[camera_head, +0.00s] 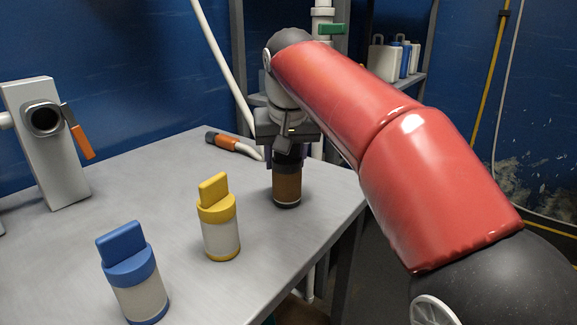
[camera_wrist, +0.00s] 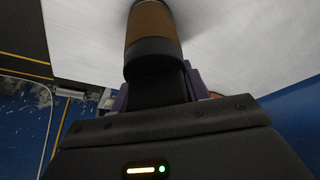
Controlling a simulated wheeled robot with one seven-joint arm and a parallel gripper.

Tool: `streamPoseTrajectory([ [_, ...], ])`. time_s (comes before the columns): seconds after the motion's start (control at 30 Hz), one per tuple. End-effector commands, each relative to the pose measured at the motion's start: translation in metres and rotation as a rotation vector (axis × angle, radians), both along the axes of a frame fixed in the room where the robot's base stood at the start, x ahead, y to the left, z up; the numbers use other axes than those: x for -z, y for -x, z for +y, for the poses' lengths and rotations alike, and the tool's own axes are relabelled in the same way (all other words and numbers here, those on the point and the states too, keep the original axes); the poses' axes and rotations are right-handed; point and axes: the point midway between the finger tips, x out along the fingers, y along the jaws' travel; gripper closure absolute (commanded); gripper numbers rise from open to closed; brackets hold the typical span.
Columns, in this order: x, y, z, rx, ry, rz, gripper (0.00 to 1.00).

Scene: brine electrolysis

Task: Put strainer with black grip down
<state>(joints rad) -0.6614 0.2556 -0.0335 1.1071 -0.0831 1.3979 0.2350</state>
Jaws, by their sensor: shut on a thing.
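The strainer with black grip (camera_head: 287,185) is a brown cylinder with dark ends. It is upright near the right edge of the grey table, its lower end at or just above the tabletop; I cannot tell if it touches. My gripper (camera_head: 288,153) points down from above and is shut on its black upper part. In the wrist view the strainer's brown body (camera_wrist: 151,22) runs out of the top of the picture. There its black grip lies between the purple fingers of my gripper (camera_wrist: 160,90), and its far end is cut off.
A yellow-capped strainer (camera_head: 220,237) and a blue-capped one (camera_head: 138,290) stand on the table (camera_head: 180,190) to the left. A grey post (camera_head: 45,150) with a round port and orange lever stands at far left. A hose end (camera_head: 228,142) with an orange band lies behind.

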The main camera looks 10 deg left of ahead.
Motion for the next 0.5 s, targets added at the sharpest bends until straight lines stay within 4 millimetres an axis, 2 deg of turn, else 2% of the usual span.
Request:
streamPoseTrajectory([
  [0.27,0.0007,0.0001,-0.0005,0.001,-0.001,-0.001,0.82],
  [0.3,0.0009,0.0000,-0.0003,0.001,0.000,0.000,0.52],
  [0.43,0.0005,0.0000,-0.0003,0.000,0.000,0.000,0.35],
  [0.5,0.0005,0.0000,-0.0003,0.000,0.000,0.000,0.33],
])
